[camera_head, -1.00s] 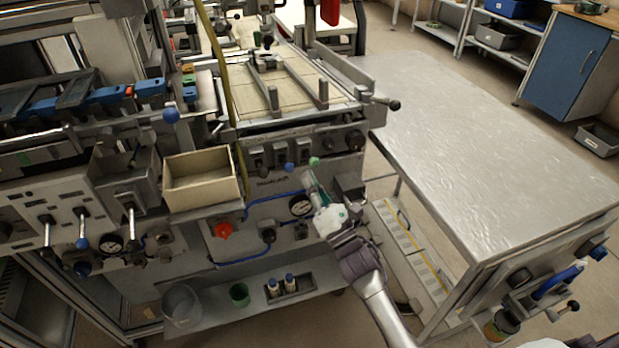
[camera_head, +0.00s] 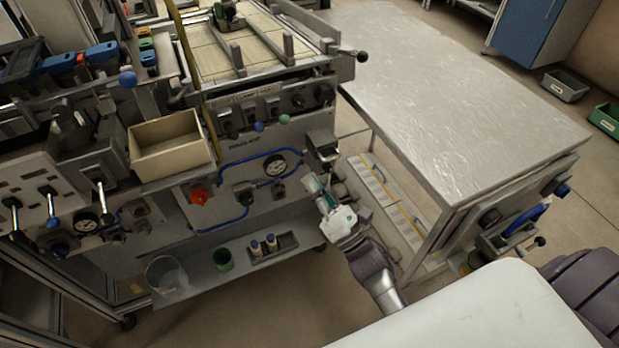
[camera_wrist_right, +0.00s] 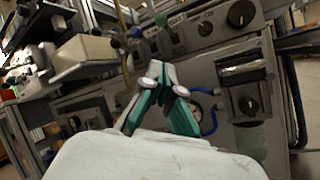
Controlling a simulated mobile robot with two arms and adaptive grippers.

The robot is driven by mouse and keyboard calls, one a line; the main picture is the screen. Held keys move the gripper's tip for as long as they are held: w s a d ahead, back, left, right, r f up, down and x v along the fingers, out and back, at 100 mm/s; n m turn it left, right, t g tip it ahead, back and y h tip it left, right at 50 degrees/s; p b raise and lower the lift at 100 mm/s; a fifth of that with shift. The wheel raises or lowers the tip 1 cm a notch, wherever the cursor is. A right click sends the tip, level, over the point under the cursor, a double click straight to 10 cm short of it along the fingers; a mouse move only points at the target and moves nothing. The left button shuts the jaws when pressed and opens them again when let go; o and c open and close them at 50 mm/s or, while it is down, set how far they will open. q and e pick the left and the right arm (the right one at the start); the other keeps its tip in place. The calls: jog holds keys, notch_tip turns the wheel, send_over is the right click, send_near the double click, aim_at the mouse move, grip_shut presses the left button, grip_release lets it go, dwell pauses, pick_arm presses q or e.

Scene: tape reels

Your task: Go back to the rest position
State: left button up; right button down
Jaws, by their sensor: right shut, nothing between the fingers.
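My right gripper (camera_head: 319,188) is in front of the machine's lower front panel, just below a grey box-shaped fitting at the panel's right end. It is shut and empty. In the right wrist view the green and grey fingers of my right gripper (camera_wrist_right: 156,72) meet at their tips, with the machine's front panel behind them. My left gripper is not in view.
The machine (camera_head: 260,120) carries knobs, levers, a gauge and an open beige box (camera_head: 170,160). A metal table (camera_head: 450,100) stands to the right. Below, a shelf (camera_head: 205,265) holds a green cup (camera_head: 222,260).

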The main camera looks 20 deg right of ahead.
jog(key=shift+f, duration=0.1)
dwell(0.3)
notch_tip(320, 180, down, 18)
jog(key=s+m+g+h+p, duration=0.2)
jog(key=m+g+h, duration=0.3)
jog(key=m, duration=0.6)
jog(key=s+d+f+m+g+p, duration=0.1)
jog(key=s+f+m+g, duration=0.3)
jog(key=f, duration=0.4)
jog(key=s+f+m+g+p, duration=0.1)
jog(key=s+f+m+g, duration=0.25)
jog(key=s+f, duration=0.4)
jog(key=s+d+f+m+g+h+p, duration=0.1)
jog(key=s+f+m+g, duration=0.3)
jog(key=s, duration=0.9)
jog(key=s+d+f+m+g+p, duration=0.1)
jog(key=s+f+m+g, duration=0.4)
jog(key=s, duration=0.9)
notch_tip(320, 180, down, 4)
jog(key=shift+d+r+m+h, duration=0.15)
jog(key=shift+d+m+h, duration=0.35)
jog(key=shift+m, duration=0.65)
jog(key=shift+w, duration=0.15)
